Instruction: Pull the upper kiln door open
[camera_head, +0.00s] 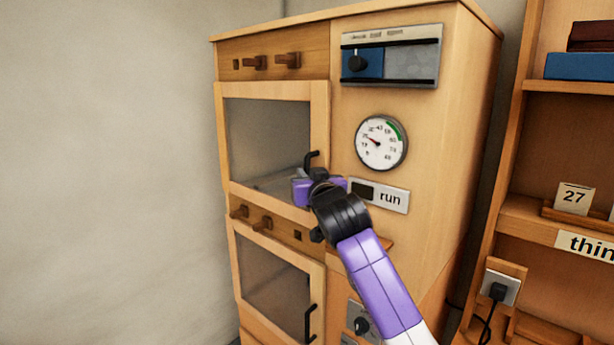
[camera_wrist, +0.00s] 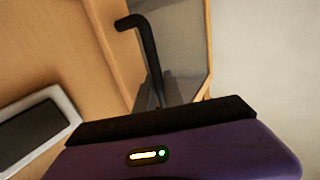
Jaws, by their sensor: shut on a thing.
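The upper kiln door (camera_head: 318,125) is a light wood frame around a dark glass pane. It looks flush with the wooden cabinet front. Its black bar handle (camera_head: 311,157) stands upright on the door's right side, and its hooked upper end also shows in the wrist view (camera_wrist: 146,42). My purple and black gripper (camera_head: 312,184) is at the lower part of this handle and is shut on it. In the wrist view the handle runs down between the dark fingers (camera_wrist: 160,97); my gripper's body hides its lower end.
A lower door (camera_head: 277,270) with its own black handle (camera_head: 310,322) is below. Right of the upper door are a round dial (camera_head: 381,142) and a "run" plate (camera_head: 390,198). A wooden shelf (camera_head: 565,87) stands at the right. A bare wall is at the left.

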